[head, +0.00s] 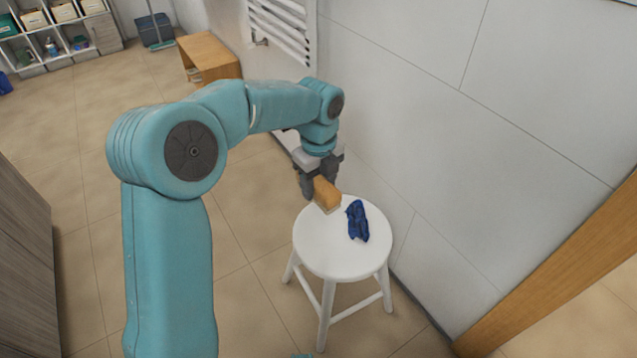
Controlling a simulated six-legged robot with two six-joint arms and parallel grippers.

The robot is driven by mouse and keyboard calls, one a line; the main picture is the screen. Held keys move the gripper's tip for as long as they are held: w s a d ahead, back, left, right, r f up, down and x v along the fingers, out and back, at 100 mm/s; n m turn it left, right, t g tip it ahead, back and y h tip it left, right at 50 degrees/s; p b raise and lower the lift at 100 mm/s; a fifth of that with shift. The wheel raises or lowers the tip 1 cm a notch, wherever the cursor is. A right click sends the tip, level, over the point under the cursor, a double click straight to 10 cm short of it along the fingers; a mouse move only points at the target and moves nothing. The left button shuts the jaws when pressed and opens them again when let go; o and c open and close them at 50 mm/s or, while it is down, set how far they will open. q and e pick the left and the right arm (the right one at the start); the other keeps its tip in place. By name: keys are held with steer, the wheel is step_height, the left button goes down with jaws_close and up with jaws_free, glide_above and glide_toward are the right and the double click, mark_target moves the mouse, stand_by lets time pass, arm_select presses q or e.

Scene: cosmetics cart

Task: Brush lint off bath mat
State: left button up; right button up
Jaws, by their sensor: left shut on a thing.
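My left gripper (321,181) is shut on a wooden brush (327,196), an orange-brown block with a paler lower edge. It holds the brush over the back left edge of a round white stool (325,249); I cannot tell whether the brush touches the seat. A dark blue crumpled cloth-like thing (357,221) lies on the right part of the seat, a little to the right of the brush. I cannot make out a bath mat or any lint for certain. My right gripper is not in view.
A tiled wall (430,130) stands close behind and right of the stool. A white towel rail (283,25) hangs on it. A wooden bench (208,56) and a shelf unit (58,35) stand far back. Tiled floor left of the stool is clear.

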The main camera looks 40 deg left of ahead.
arm_select(q)
steer(key=shift+d+r+n, duration=0.15)
steer(key=shift+d+n, duration=0.4)
steer(key=shift+n, duration=0.45)
steer(key=d+r+n, duration=0.1)
steer(key=d+n, duration=0.2)
steer(key=n, duration=0.3)
steer(key=s+d+r+n, duration=0.1)
steer(key=d+n, duration=0.2)
steer(key=n, duration=0.4)
steer(key=d+r+n, duration=0.1)
steer(key=d+n, duration=0.2)
steer(key=n, duration=0.3)
steer(key=shift+s+d+n, duration=0.15)
steer(key=shift+d+n, duration=0.2)
steer(key=shift+n, duration=0.05)
steer(key=shift+a, duration=0.1)
